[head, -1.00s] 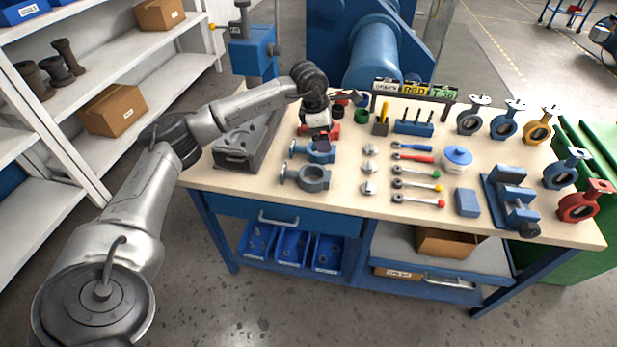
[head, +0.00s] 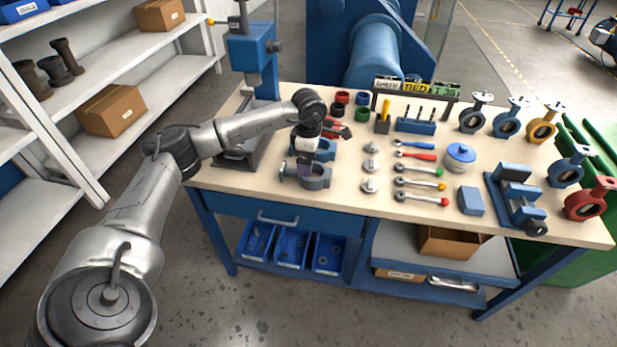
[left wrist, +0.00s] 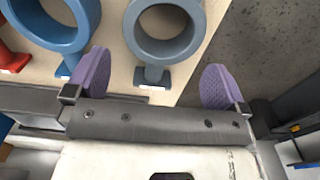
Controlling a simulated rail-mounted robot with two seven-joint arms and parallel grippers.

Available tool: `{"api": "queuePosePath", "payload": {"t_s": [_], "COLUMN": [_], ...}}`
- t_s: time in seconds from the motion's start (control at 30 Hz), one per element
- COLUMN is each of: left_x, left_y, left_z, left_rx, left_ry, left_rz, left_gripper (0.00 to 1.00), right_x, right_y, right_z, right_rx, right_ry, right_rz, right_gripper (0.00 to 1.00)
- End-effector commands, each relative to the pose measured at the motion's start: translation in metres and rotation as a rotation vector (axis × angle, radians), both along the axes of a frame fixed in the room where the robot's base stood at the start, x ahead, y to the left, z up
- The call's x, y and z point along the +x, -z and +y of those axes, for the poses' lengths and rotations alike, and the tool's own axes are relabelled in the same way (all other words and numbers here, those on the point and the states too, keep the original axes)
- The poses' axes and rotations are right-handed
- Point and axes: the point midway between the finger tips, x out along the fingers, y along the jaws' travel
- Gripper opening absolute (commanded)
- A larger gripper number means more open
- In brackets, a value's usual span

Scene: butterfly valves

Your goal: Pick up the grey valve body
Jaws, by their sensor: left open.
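The grey valve body (head: 318,180), a ring with a short neck, lies flat near the front left edge of the bench. In the left wrist view the grey valve body (left wrist: 165,55) shows its ring at the top and its neck pointing towards my gripper. My left gripper (head: 304,168) hangs over its neck side in the head view and partly hides it. In the left wrist view the purple fingers of my left gripper (left wrist: 155,80) are open and empty, one on each side of the neck, with gaps on both sides. Contact does not show. My right gripper is not in view.
A blue valve body (head: 327,149) lies just behind the grey one; it also shows in the left wrist view (left wrist: 58,38), close to one finger. Silver discs (head: 370,167) and handles (head: 420,198) lie to the right. A blue press (head: 252,50) stands behind left.

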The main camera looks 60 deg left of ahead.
Motion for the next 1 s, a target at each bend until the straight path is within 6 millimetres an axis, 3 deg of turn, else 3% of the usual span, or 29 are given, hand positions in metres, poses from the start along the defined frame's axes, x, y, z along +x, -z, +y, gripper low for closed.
{"api": "queuePosePath", "payload": {"t_s": [0.23,0.57,0.83,1.0], "left_x": [-0.001,-0.002,-0.001,-0.001], "left_y": [0.012,0.052,0.054,0.053], "left_z": [-0.001,-0.002,-0.002,-0.001], "left_rx": [0.0,-0.001,0.0,0.0], "left_ry": [0.0,0.0,0.0,0.0], "left_rz": [0.001,0.001,0.0,0.0], "left_gripper": [1.0,1.0,1.0,0.84], "right_x": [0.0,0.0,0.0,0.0], "right_y": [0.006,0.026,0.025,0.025], "right_z": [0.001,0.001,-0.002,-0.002], "right_rx": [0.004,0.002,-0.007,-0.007], "right_ry": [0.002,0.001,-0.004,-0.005], "right_rz": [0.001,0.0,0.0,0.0], "right_gripper": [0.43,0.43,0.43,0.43]}}
